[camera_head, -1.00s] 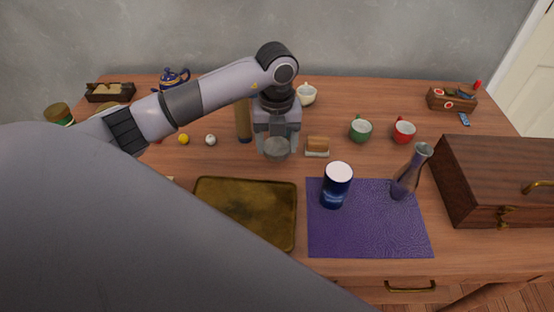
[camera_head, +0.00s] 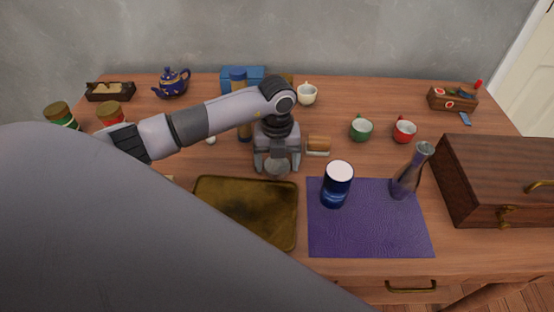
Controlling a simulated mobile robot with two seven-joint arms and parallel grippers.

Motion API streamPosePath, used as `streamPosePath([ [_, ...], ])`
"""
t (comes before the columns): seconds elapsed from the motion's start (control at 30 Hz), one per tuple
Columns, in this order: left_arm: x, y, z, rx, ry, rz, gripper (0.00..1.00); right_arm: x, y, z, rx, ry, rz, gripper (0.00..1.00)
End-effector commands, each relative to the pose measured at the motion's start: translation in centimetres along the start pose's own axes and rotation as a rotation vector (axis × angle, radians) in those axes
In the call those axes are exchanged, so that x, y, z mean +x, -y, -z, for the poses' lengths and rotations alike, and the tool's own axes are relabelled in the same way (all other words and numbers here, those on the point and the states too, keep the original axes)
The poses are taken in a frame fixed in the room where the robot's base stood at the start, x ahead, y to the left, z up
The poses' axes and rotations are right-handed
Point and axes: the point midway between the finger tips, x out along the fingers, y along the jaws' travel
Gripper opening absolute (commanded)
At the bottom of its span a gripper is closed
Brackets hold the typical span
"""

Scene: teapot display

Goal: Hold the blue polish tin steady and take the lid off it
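The blue polish tin (camera_head: 336,188) stands upright on the purple mat (camera_head: 370,235). Its round top is white; I cannot tell whether this is an inner surface or a cover. My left gripper (camera_head: 277,168) points down, left of and behind the tin and apart from it, just beyond the brass tray. It is shut on a round grey lid-like disc (camera_head: 277,167) between its fingers. I cannot tell if the disc touches the table. My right gripper is not in view.
A glass vase (camera_head: 407,172) stands on the mat, right of the tin. A brass tray (camera_head: 205,188) lies to the left. A wooden chest (camera_head: 490,180) is at the right.

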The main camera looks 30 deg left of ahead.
Motion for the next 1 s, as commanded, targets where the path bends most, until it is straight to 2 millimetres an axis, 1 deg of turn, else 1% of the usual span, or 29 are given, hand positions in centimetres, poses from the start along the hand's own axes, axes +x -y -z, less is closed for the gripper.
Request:
streamPosePath([
  [0.3,-0.1,0.0,0.0,-0.001,0.000,-0.001,0.91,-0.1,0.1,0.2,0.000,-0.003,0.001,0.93],
  [0.43,-0.9,0.0,-0.1,0.000,0.002,0.001,0.91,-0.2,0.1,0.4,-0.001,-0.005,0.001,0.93],
  [0.57,-3.1,0.0,-0.1,0.000,0.004,0.002,0.91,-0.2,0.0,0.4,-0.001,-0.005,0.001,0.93],
  [0.8,-8.4,0.0,-0.1,0.000,0.004,0.003,0.91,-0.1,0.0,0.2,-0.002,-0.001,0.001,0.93],
  [0.9,-10.2,0.0,-0.1,-0.001,0.003,0.002,0.91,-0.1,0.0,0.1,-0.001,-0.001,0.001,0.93],
  [1.0,-11.4,0.0,-0.1,-0.001,0.002,0.001,0.91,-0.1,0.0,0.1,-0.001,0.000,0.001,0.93],
])
